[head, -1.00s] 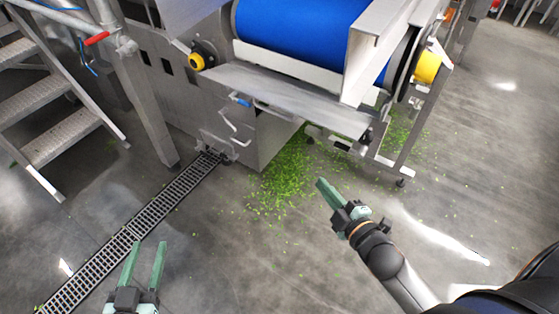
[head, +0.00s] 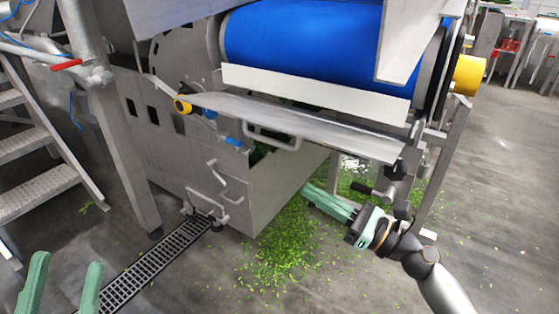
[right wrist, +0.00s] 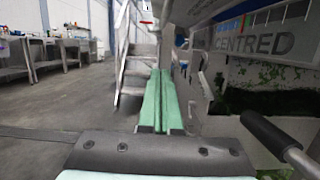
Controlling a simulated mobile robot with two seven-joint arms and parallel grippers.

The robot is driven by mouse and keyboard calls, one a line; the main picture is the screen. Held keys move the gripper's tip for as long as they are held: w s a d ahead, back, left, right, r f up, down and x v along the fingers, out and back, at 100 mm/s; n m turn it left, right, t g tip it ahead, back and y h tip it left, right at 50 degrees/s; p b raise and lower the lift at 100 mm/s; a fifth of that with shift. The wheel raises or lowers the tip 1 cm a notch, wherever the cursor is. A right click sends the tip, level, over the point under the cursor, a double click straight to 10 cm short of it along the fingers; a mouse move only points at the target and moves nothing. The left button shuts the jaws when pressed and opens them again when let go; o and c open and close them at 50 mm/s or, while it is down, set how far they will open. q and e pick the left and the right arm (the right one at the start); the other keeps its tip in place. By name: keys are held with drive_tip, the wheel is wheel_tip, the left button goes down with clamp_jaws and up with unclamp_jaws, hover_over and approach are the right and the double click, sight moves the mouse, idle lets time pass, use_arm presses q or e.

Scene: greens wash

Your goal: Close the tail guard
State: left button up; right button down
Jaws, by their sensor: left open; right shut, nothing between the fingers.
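The tail guard appears to be the grey metal flap (head: 330,128) below the blue belt roller (head: 310,50). It sticks outward, with a bent bar handle (head: 272,141) under its edge. My right gripper (head: 310,190) is shut and empty, below the flap and in front of the machine's lower side. In the right wrist view its green fingers (right wrist: 160,85) lie together, and a black-gripped lever (right wrist: 270,136) is close on the right. That black grip (head: 366,187) also shows in the head view. My left gripper (head: 66,265) is open and empty at the lower left, apart from the machine.
Green leaf scraps (head: 285,240) litter the floor under the machine. A floor drain grate (head: 160,258) runs at the left. Metal steps (head: 42,185) stand at the far left. A yellow roller end (head: 468,75) juts out at the right. The right floor is open.

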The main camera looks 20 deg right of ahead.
sight(277, 129)
use_arm(q)
wheel_tip(277, 129, up, 4)
drive_tip(key=p, duration=0.3)
drive_tip(key=shift+a+f+m, duration=0.1)
drive_tip(key=shift+f+m, duration=0.1)
drive_tip(key=shift+m, duration=0.2)
use_arm(e)
drive_tip(key=w+a+r, duration=0.5)
drive_tip(key=w+r, duration=0.1)
drive_tip(key=shift+w, duration=0.4)
use_arm(q)
drive_tip(key=shift+f, duration=0.1)
use_arm(e)
drive_tip(key=shift+r, duration=0.1)
use_arm(q)
drive_tip(key=shift+s+a+r+p, duration=0.1)
drive_tip(key=shift+s+r+p, duration=0.2)
drive_tip(key=shift+r+p, duration=0.15)
use_arm(e)
drive_tip(key=shift+r+m, duration=0.15)
drive_tip(key=shift+m, duration=0.15)
